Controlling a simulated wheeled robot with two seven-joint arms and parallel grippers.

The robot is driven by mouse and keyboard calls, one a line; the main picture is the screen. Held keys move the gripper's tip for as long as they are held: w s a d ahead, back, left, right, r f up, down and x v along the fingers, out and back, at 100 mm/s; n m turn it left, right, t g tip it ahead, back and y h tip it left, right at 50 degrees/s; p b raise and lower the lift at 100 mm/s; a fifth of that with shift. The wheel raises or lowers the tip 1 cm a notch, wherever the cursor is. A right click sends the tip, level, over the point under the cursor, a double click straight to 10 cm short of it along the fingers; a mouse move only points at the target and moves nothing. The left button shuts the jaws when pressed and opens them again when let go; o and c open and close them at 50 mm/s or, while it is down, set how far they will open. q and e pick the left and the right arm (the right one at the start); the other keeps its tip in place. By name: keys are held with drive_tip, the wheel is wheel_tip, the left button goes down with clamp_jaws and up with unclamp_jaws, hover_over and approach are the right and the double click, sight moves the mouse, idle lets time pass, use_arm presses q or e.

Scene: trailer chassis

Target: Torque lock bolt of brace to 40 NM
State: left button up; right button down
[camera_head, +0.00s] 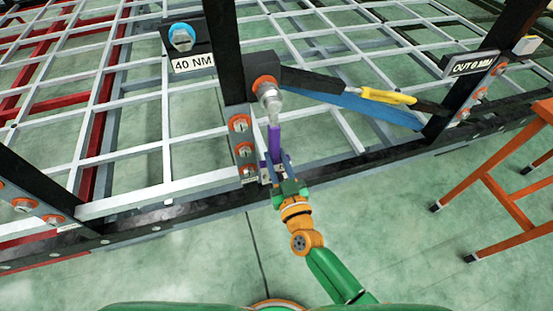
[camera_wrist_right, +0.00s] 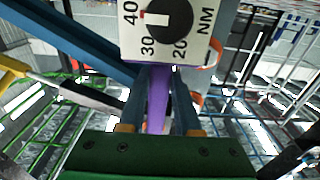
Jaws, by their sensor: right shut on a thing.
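The torque tool has a purple handle (camera_head: 274,143) and a grey head (camera_head: 270,102). The head is at the lock bolt with the orange ring (camera_head: 264,82) at the brace's left end; I cannot tell how fully it is seated. My right gripper (camera_head: 273,168) is shut on the purple handle, which also shows between the fingers in the right wrist view (camera_wrist_right: 158,98). The brace (camera_head: 312,80) runs to the right post. My left gripper is not seen.
A "40 NM" sign (camera_head: 193,63) hangs under a blue-ringed bolt (camera_head: 181,37). Orange trestle legs (camera_head: 505,200) stand right; green floor is clear in front.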

drive_tip(key=shift+w+a+r, duration=0.1)
drive_tip(key=shift+w+a, duration=0.15)
drive_tip(key=shift+w, duration=0.4)
idle(0.3)
drive_tip(key=c, duration=1.3)
unclamp_jaws()
drive_tip(key=shift+c, duration=0.2)
clamp_jaws()
